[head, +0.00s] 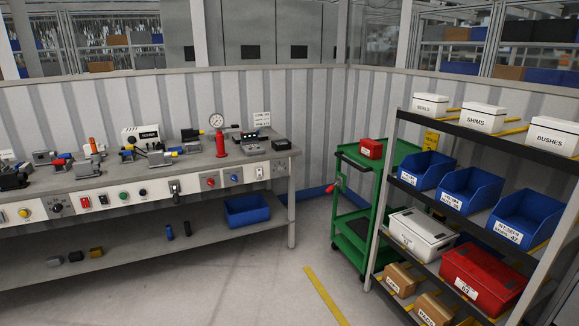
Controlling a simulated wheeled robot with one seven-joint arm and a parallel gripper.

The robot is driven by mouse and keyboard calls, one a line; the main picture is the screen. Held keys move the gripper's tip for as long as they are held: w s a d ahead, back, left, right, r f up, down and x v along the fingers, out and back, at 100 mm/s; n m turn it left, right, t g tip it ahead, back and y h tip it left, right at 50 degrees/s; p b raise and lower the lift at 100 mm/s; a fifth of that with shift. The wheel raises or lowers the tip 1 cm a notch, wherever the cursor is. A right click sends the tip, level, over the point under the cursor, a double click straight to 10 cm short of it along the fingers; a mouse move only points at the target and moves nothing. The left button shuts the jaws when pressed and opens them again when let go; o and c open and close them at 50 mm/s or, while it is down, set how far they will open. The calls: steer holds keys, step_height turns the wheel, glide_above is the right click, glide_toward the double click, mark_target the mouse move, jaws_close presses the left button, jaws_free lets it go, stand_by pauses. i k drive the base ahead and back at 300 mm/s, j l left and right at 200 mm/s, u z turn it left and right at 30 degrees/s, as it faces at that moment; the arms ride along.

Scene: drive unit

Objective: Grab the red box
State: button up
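Two red boxes show in the head view. A large red box (485,277) with a white label sits on the lower shelf of the rack at the right, beside a white lidded box (422,233). A smaller red box (371,148) with a pale label sits on the top of a green cart (352,233) left of the rack. Both boxes look closed. My gripper is not in view.
The rack (386,187) also holds blue bins (469,188), white boxes (483,117) and cardboard boxes (401,280). A workbench (130,176) with tools and a blue bin (246,210) below stands at the left. The floor (255,285) between looks clear, with a yellow line (326,297).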

mark_target(369, 147)
steer(key=i, duration=4)
steer(key=i+z, duration=0.2)
steer(key=i, duration=0.15)
steer(key=i+j+z, duration=0.2)
steer(key=i, duration=0.15)
